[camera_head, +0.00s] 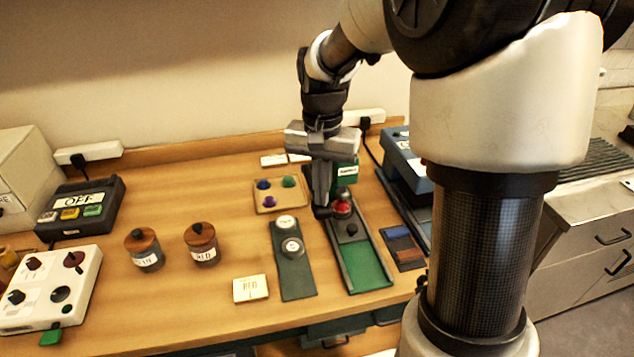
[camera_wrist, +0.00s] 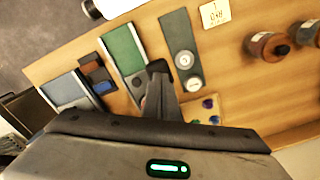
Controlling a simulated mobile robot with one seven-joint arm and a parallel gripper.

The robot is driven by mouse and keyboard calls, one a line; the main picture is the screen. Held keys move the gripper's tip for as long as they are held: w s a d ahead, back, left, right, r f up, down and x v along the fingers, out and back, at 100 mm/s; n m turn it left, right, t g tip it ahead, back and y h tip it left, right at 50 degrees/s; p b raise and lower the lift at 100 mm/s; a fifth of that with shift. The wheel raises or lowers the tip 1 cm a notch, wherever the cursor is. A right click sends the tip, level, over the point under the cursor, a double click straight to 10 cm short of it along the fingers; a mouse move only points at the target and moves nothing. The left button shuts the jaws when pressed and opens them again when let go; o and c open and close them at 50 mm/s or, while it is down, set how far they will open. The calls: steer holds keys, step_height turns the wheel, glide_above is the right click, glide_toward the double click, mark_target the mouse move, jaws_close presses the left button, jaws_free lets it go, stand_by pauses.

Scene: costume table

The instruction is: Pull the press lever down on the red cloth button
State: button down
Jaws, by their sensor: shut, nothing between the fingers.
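The press stands right of the table's middle, with a dark green upright (camera_head: 347,174) bearing a white label and a long base with a bright green bed (camera_head: 366,266). A red cloth button (camera_head: 342,207) sits under the upright, and a small dark knob lies in front of it. My gripper (camera_head: 321,212) is shut and points down just left of the red button; I cannot tell whether it touches. The lever is not clearly visible; my gripper covers part of the press. In the wrist view my shut fingers (camera_wrist: 158,68) lie beside the green bed (camera_wrist: 122,46), mostly hiding the red piece.
A grey board with two round white pieces (camera_head: 292,262) lies left of the press. A tray of coloured buttons (camera_head: 280,194) is behind it. Two lidded jars (camera_head: 202,244) stand further left. A blue machine (camera_head: 404,160) and a swatch tray (camera_head: 403,248) are close right.

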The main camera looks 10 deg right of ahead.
steer(key=shift+f+b, duration=0.5)
steer(key=shift+f, duration=0.55)
steer(key=shift+w+f+b, duration=0.1)
steer(key=shift+f+b, duration=0.85)
steer(key=shift+f, duration=0.5)
steer(key=shift+w+f+b, duration=0.2)
steer(key=shift+f+b, duration=0.2)
steer(key=shift+f, duration=0.25)
steer(key=shift+w+f+b, duration=0.2)
steer(key=shift+f+b, duration=0.15)
steer(key=shift+f, duration=0.25)
steer(key=shift+w+f, duration=0.15)
steer(key=shift+f, duration=0.15)
steer(key=shift+r, duration=0.15)
